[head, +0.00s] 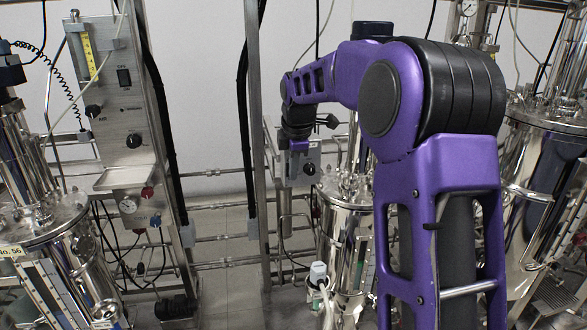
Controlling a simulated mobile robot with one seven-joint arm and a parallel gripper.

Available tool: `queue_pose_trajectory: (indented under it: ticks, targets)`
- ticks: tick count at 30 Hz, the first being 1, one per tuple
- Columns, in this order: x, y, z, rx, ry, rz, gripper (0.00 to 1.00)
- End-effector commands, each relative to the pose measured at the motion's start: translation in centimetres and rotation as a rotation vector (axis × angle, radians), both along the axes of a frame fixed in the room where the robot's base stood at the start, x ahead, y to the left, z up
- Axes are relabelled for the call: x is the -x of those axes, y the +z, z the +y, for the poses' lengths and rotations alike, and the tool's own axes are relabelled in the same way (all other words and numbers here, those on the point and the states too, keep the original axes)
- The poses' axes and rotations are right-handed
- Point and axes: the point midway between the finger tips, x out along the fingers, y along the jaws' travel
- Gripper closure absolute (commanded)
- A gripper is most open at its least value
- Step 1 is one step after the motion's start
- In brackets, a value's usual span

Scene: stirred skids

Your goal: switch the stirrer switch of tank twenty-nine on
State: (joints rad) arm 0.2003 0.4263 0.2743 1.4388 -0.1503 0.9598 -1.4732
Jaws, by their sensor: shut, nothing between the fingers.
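My gripper (299,150) is at the end of my purple arm, in front of a grey control box (313,178) on a post in the middle. The fingers are small and mostly hidden against the box, so I cannot tell whether they touch it. A black knob (309,169) shows on the box just below the gripper. No stirrer switch shows clearly on this box. A steel tank (345,235) stands below and to its right, partly behind my arm. No number reading twenty-nine is visible.
A steel post (256,130) rises left of my gripper. Another tank (545,165) stands at right. Pipes and cables run between the skids.

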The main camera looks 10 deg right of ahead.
Motion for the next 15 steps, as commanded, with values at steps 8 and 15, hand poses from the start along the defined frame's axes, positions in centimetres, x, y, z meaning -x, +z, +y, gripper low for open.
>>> queue_pose_trajectory:
  ticks: [8,15]
  targets:
    - [0.0,1.1,0.0,0.000,0.000,-0.001,1.00]
    - [-0.1,1.8,0.0,0.000,0.000,-0.003,1.00]
